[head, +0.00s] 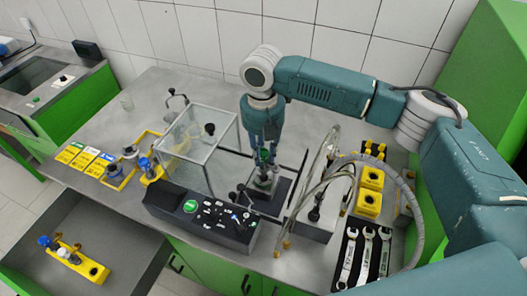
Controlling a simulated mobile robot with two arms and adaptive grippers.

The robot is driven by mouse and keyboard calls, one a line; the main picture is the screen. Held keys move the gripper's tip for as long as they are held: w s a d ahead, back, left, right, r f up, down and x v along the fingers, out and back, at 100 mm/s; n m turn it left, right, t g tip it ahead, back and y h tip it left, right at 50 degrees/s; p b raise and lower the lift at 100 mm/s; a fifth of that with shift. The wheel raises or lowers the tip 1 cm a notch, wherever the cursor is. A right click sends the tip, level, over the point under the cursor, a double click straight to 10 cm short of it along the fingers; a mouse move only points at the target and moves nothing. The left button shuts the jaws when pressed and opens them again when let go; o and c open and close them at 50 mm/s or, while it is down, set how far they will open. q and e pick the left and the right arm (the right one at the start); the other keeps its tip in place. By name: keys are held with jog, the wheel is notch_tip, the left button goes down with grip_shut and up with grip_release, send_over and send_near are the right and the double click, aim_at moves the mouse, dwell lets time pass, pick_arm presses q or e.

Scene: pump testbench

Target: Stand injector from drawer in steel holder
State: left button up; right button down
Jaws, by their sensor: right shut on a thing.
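My right gripper (264,146) points straight down over the testbench. It is shut on a small dark part with green on it (263,157), probably an injector, held upright. Its lower end is at or just above the steel holder (270,188); I cannot tell if it is seated. The open drawer (126,238) at lower left holds a yellow rack (74,258). The rack carries a blue-topped injector (45,241) and a white-topped injector (66,254), and shows a dark empty hole at its right end. My left gripper is out of view.
A clear glass guard box (196,145) stands left of my right gripper. A black control panel (202,215) is in front. Hoses (325,180) rise close on the right. Yellow blocks (368,190) and wrenches (367,255) lie further right. The bench's back left is mostly free.

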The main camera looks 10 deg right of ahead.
aim_at(264, 164)
jog(key=shift+f+b, duration=0.3)
jog(key=shift+f, duration=0.7)
jog(key=shift+f, duration=0.1)
jog(key=shift+f, duration=0.2)
jog(key=shift+f, duration=0.65)
jog(key=shift+f, duration=0.45)
dwell(0.6)
jog(key=c, duration=1.4)
grip_release()
